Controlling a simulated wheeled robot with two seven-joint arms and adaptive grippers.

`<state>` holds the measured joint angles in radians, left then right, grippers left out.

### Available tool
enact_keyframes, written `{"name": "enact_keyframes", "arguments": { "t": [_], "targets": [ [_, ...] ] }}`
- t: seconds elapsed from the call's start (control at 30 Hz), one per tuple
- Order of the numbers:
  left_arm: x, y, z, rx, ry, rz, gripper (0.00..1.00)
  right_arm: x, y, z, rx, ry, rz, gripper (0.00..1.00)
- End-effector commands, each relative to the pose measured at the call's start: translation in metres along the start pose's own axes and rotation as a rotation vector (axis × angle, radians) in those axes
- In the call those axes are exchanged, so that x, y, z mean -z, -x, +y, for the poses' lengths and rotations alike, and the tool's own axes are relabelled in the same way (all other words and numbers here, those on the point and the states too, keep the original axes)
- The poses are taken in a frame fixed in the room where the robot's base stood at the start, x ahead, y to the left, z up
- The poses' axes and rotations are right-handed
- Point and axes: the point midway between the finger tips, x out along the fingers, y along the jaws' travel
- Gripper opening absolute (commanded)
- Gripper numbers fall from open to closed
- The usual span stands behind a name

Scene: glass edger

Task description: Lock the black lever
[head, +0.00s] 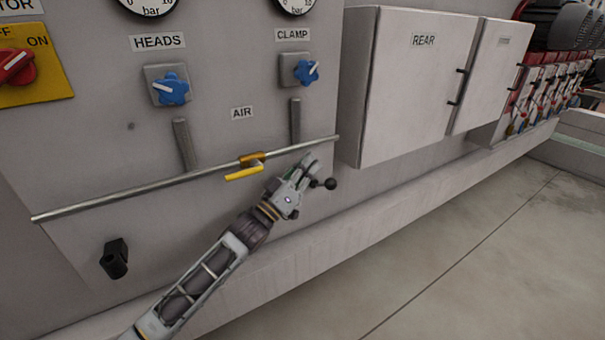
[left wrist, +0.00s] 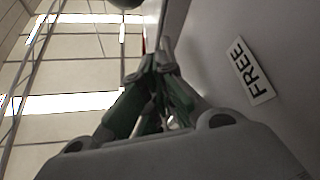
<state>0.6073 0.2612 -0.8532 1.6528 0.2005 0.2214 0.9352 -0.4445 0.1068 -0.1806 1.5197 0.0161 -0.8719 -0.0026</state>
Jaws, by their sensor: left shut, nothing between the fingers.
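The black lever shows in the head view as a round black knob (head: 330,184) just right of my left gripper (head: 311,164). Its stem and pivot are mostly hidden behind the gripper. The gripper is shut and empty, with its fingertips up and left of the knob, close to the panel; I cannot tell whether it touches the lever. In the left wrist view, the fingers (left wrist: 160,60) are together. A dark round shape at that view's top edge may be the knob. A white FREE label (left wrist: 250,71) is on the panel there. My right gripper is not in view.
A metal pipe with a yellow-handled valve (head: 245,173) crosses the panel left of the gripper. Blue knobs (head: 171,89) sit above it. A REAR cabinet (head: 410,95) juts out at right. A black fitting (head: 115,259) is low left. The floor at right is clear.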

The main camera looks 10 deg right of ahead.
Motion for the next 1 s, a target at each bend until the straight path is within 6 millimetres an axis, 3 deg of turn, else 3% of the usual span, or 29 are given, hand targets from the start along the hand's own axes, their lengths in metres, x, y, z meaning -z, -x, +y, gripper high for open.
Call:
{"name": "enact_keyframes", "arguments": {
  "t": [0.17, 0.6, 1.0],
  "targets": [
    [-0.001, -0.013, 0.001, -0.001, 0.0, 0.0, 0.0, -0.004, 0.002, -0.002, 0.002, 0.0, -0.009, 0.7],
    [-0.035, 0.001, 0.0, 0.001, 0.001, -0.001, 0.0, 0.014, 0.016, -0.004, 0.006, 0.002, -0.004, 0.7],
    [-0.038, 0.002, 0.0, 0.0, 0.001, 0.0, 0.0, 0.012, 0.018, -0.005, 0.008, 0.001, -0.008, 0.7]
  ]
}}
